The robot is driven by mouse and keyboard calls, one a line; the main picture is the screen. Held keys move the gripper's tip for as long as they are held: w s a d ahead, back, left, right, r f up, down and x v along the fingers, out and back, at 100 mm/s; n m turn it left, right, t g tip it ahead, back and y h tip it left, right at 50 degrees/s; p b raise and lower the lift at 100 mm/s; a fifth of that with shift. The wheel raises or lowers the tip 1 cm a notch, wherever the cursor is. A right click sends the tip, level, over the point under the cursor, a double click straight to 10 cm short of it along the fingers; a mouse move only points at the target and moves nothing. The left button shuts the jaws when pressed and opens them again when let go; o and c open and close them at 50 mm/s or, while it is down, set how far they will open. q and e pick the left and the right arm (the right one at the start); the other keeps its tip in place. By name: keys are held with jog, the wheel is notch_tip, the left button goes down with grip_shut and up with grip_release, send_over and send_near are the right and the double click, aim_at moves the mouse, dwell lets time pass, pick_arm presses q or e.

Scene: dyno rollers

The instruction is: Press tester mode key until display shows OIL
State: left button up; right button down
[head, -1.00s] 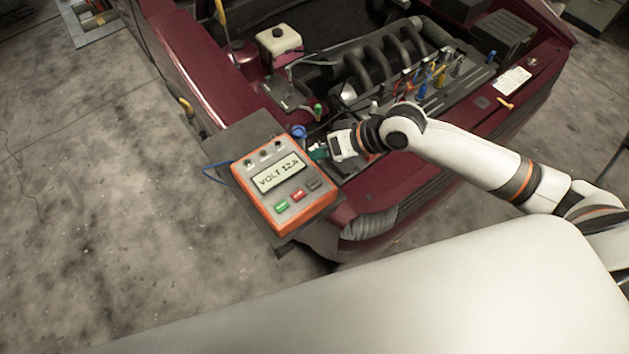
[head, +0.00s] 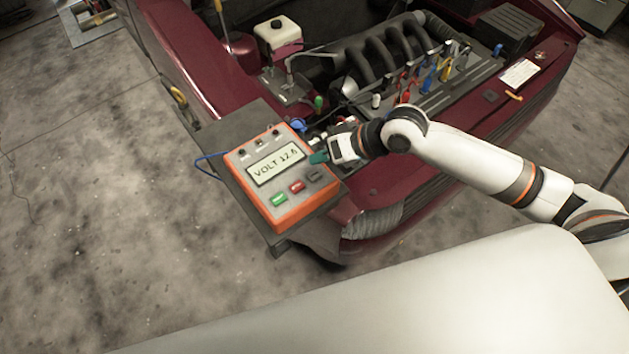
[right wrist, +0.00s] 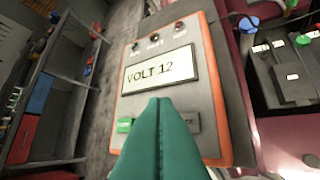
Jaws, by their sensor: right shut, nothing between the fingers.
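The orange and grey tester (head: 283,177) lies on a dark board at the car's front corner. Its display (head: 276,166) reads VOLT 12.6. Below the display are a green key (head: 279,199), a red key (head: 297,187) and a dark grey key (head: 315,175). The tester (right wrist: 205,120) also shows in the right wrist view, with the green key (right wrist: 124,125) left of my fingers. My right gripper (head: 319,157) has teal fingers, shut and empty, by the tester's upper right edge. In the right wrist view its fingers (right wrist: 160,105) hide the red key and part of the grey key.
The open engine bay (head: 390,65) lies behind and right of the tester, with several coloured tools (head: 445,72) standing in a rail. The dark board (head: 222,140) carries the tester. A shelf unit (right wrist: 55,100) stands at the left in the right wrist view.

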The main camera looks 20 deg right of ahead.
aim_at(309, 173)
jog(key=shift+f, duration=1.5)
pick_arm(q)
jog(key=shift+f, duration=0.75)
pick_arm(e)
jog(key=shift+f, duration=0.35)
pick_arm(q)
jog(key=shift+r, duration=0.15)
pick_arm(e)
jog(key=shift+f, duration=0.45)
dwell(0.6)
pick_arm(q)
jog(key=shift+r+p, duration=1)
jog(key=shift+r, duration=0.05)
pick_arm(e)
jog(key=shift+r, duration=0.85)
